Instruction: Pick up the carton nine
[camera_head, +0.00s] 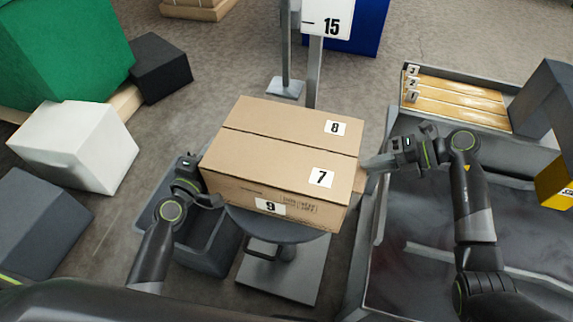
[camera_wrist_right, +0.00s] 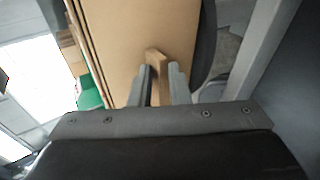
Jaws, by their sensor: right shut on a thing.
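The brown carton nine (camera_head: 240,194) carries label 9 on its front face and rests on a round grey stand (camera_head: 290,231). Its top has two closed flaps labelled 7 (camera_head: 300,165) and 8 (camera_head: 290,120). My right gripper (camera_head: 368,165) is at the carton's right side. In the right wrist view its fingers (camera_wrist_right: 158,85) are shut on a tan tab (camera_wrist_right: 157,62) at the carton's side. My left gripper (camera_head: 210,195) is at the carton's left front side; its fingers are partly hidden, so I cannot tell whether they are open or touching.
A grey bin (camera_head: 205,255) is below left of the stand. A grey-walled container (camera_head: 420,285) lies to the right, with labelled tan strips (camera_head: 455,95) at its back. White (camera_head: 75,145) and dark (camera_head: 160,68) boxes stand left. A post labelled 15 (camera_head: 314,75) rises behind the carton.

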